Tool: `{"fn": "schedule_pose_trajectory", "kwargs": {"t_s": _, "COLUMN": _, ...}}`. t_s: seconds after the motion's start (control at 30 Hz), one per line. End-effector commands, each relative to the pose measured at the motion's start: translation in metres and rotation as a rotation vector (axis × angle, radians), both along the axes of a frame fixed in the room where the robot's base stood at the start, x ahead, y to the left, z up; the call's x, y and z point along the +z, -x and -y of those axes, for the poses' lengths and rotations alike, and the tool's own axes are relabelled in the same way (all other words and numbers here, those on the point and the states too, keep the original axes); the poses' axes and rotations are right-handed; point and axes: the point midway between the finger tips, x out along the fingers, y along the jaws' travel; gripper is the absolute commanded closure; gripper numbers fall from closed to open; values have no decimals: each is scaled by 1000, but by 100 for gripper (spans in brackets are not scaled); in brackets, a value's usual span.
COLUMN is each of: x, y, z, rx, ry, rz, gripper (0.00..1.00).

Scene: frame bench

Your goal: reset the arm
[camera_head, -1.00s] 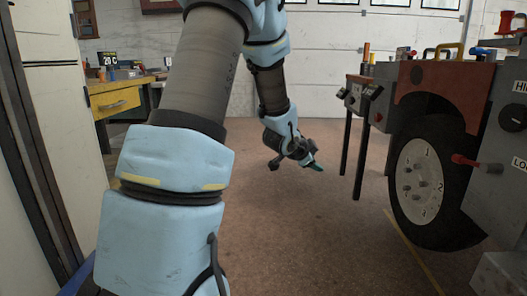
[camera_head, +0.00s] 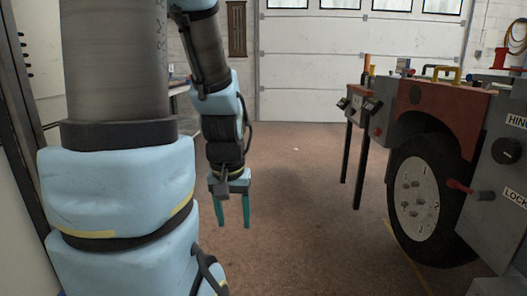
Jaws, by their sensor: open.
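My gripper (camera_head: 233,222) hangs below my pale blue and grey arm, left of the middle of the head view. Its two teal fingers point down and stand apart, with nothing between them. It is in front of the bare brown floor and touches nothing that I can see. My upper arm fills much of the left side and hides what lies behind it.
On the right is a bench (camera_head: 445,92) with a wheel (camera_head: 418,198) on its side, a red-knobbed lever (camera_head: 463,187) and a black dial (camera_head: 503,151). A white garage door (camera_head: 330,70) closes the back. The brown floor (camera_head: 310,210) between is clear.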

Motion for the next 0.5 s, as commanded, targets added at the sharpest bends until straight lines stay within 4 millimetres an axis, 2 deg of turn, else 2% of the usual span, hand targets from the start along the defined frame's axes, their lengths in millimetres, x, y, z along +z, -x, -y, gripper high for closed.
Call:
{"fn": "schedule_pose_trajectory", "kwargs": {"t_s": 0.03, "x": 30, "y": 0, "z": 0, "rx": -1, "ry": 0, "rz": 1, "gripper": 41}}
{"fn": "schedule_pose_trajectory", "kwargs": {"t_s": 0.5, "x": 179, "y": -1, "z": 0, "rx": -3, "ry": 0, "rz": 1, "gripper": 41}}
